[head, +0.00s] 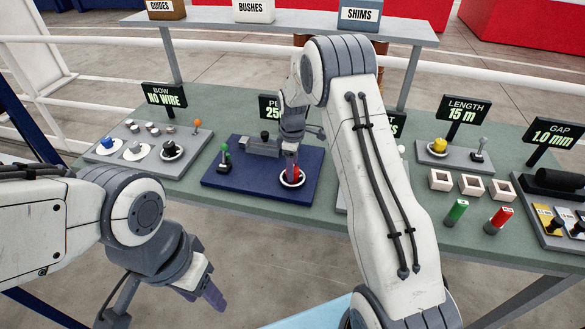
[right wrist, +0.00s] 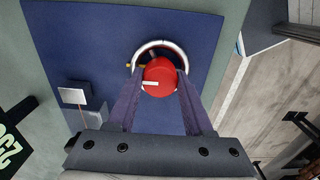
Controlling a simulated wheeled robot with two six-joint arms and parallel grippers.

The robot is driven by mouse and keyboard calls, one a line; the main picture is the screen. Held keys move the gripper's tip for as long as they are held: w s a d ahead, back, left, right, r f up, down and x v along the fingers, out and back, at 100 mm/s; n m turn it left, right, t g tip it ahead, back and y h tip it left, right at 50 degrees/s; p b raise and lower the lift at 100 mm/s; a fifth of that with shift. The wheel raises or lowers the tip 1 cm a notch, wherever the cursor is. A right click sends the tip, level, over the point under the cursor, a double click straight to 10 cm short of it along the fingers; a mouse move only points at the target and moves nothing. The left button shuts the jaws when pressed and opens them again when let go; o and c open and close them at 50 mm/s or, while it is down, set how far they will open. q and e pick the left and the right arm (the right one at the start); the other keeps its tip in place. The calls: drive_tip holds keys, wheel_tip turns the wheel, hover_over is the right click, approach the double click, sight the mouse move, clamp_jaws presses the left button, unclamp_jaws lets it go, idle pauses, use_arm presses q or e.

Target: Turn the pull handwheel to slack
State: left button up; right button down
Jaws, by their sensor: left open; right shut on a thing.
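The red handwheel (head: 295,172) stands in a white ring on a dark blue panel (head: 232,179) at the middle of the bench. In the right wrist view, the red handwheel (right wrist: 160,75) sits between the two purple fingers of my right gripper (right wrist: 161,88), with a white mark on its left part. My right gripper (head: 292,160) is shut on it from above. My right arm hides part of the panel's surroundings and the sign behind it. My left gripper (head: 205,287) is open and empty in front of the bench, below its edge.
The blue panel also carries a green-knobbed lever (head: 224,158) and a grey block (head: 262,146). A grey panel (head: 130,160) with several knobs is at left. Green (head: 455,212) and red (head: 498,219) cylinders stand at right. A shelf (head: 290,22) with bins runs behind.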

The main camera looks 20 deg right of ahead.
drive_tip(key=shift+w+r, duration=0.1)
idle(0.3)
drive_tip(key=shift+c, duration=1.5)
unclamp_jaws()
drive_tip(key=shift+r, duration=0.4)
wheel_tip(320, 180, up, 10)
drive_tip(key=b, duration=0.2)
drive_tip(key=shift+f, duration=0.2)
